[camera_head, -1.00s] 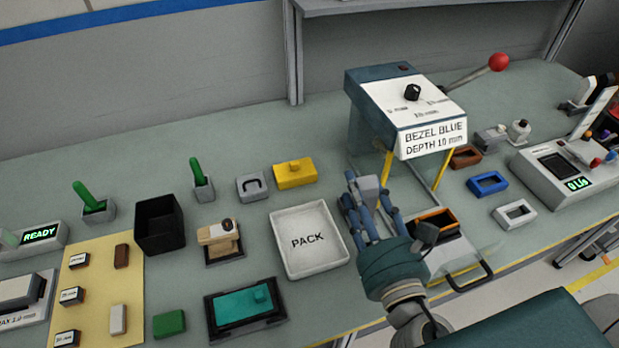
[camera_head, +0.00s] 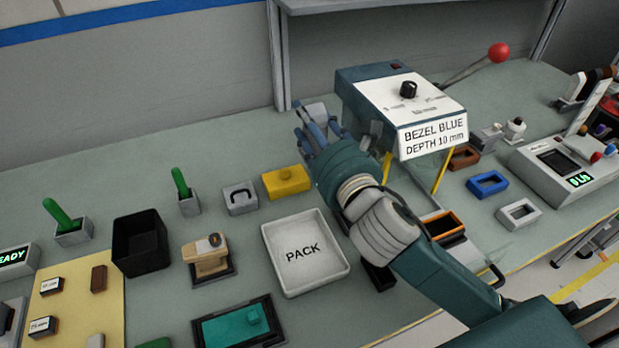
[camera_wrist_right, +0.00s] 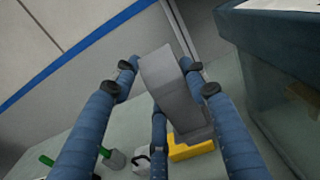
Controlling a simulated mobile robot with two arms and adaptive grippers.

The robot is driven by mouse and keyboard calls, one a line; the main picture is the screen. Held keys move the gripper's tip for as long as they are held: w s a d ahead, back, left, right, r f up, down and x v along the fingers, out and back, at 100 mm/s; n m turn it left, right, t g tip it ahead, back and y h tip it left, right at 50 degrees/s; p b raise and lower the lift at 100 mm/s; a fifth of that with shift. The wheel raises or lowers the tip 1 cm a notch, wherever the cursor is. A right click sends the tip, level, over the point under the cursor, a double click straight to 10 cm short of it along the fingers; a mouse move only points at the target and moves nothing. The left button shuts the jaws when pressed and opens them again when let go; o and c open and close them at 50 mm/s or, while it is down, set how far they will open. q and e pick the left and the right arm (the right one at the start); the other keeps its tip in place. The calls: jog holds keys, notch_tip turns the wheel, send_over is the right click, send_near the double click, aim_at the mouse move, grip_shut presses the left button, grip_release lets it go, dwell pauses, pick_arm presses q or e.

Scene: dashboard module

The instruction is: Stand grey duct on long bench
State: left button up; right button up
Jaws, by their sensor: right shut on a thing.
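My right gripper (camera_head: 316,128) has its blue fingers shut on the grey duct (camera_head: 314,112). It holds the duct above the back part of the long bench (camera_head: 225,130), just left of the press. In the right wrist view the duct (camera_wrist_right: 165,82) is a smooth grey piece with a curved top and a wider lower end, tilted between the fingers (camera_wrist_right: 165,95). Some of its lower part is hidden by a finger. I cannot tell exactly how high it is above the bench. My left gripper is not in view.
The press (camera_head: 400,110) with a red-knobbed lever stands close to the right. A yellow block (camera_head: 286,183) and the white PACK tray (camera_head: 305,284) lie in front, left of my arm. A shelf upright (camera_head: 277,60) is behind. The bench's back left is clear.

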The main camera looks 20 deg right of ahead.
notch_tip(320, 180, down, 8)
jog(key=shift+f+b, duration=0.1)
jog(key=shift+b, duration=0.65)
jog(key=shift+f+b, duration=0.6)
jog(key=shift+f, duration=1.85)
jog(key=shift+f, duration=0.15)
jog(key=o, duration=1.2)
